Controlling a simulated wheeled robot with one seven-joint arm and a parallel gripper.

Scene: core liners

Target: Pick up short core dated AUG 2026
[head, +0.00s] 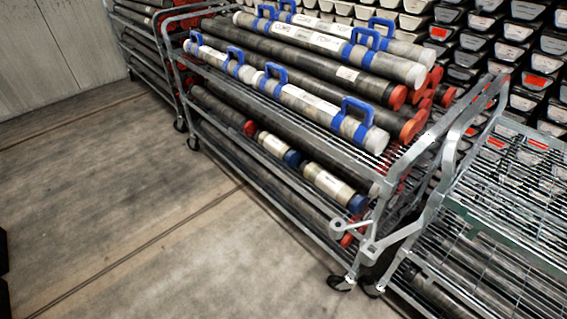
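Two short white cores with blue handles lie end to end along the front of the cart's top shelf: a nearer one (306,103) and a farther one (212,56). Longer white cores with blue handles lie at the back of that shelf, one (325,42) with a lettered label. On the shelf below, two short pale cores with blue ends show: a nearer one (326,183) and a farther one (271,144). The labels are too small for me to read a date, so I cannot tell which is dated AUG 2026. My gripper is not in view.
Long dark cores (300,67) with orange-red ends fill much of the metal cart (362,262). An emptier wire-shelf cart (510,205) stands close at right, another cart at far left. Stacked core trays (525,65) line the back. The concrete floor (130,200) at left is clear.

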